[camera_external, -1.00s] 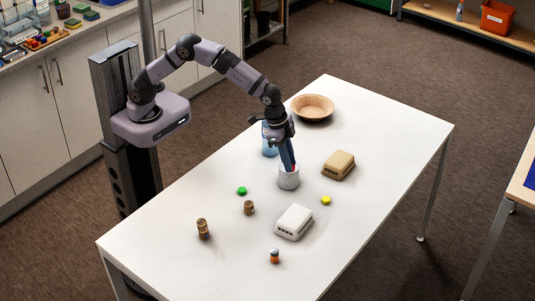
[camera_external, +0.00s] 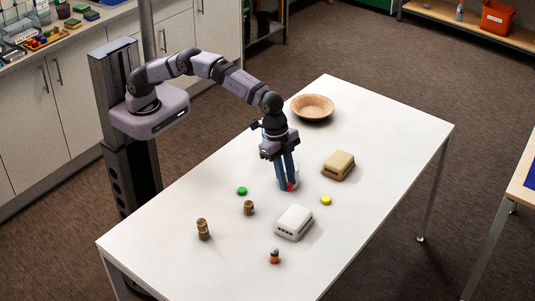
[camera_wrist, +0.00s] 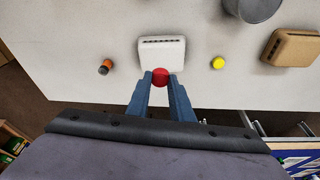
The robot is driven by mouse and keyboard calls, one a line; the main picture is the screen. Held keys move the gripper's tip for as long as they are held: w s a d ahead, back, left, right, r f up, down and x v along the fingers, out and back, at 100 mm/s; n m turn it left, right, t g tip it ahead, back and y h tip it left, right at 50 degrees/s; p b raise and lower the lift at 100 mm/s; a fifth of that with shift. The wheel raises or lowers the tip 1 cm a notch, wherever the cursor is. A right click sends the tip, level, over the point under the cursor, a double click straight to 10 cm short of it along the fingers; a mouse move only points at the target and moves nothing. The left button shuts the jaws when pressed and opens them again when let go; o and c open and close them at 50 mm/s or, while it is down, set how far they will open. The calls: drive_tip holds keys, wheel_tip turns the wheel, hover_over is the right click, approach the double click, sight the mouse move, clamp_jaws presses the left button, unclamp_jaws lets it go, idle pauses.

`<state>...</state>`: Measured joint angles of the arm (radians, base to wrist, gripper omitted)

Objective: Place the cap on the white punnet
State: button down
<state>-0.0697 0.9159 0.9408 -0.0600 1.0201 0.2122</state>
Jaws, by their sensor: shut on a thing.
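The white punnet (camera_external: 294,222) is a low white box with slots along its side, resting on the table. It also shows in the wrist view (camera_wrist: 162,52), just beyond my fingertips. My gripper (camera_external: 288,185) is shut on a small round red cap (camera_wrist: 160,77). In the external view the cap shows at the fingertips, in front of the grey cup and behind the punnet. In the wrist view the cap overlaps the punnet's near edge, but the height between them cannot be told.
A grey cup (camera_wrist: 252,6) stands close behind my fingers. A tan punnet (camera_external: 339,165), yellow cap (camera_external: 326,200), green cap (camera_external: 242,191), orange-and-dark bottle (camera_external: 275,256), two brown stacks (camera_external: 203,229) and a wooden bowl (camera_external: 312,107) stand around. The front left of the table is clear.

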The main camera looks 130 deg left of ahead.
sight(288, 213)
drive_tip(key=shift+f+p, duration=1.1)
drive_tip(key=shift+f, duration=3.9)
drive_tip(key=shift+f, duration=0.15)
drive_tip(key=c, duration=1.6)
unclamp_jaws()
drive_tip(key=shift+o, duration=0.2)
drive_tip(key=b+v, duration=0.2)
drive_tip(key=v, duration=1)
drive_tip(key=s+d+f+g, duration=0.1)
drive_tip(key=s, duration=1.7)
drive_tip(key=s+d+f+n+g, duration=0.1)
drive_tip(key=s+d+g, duration=0.1)
drive_tip(key=s, duration=1.7)
drive_tip(key=shift+d+f, duration=0.25)
drive_tip(key=shift+f, duration=0.15)
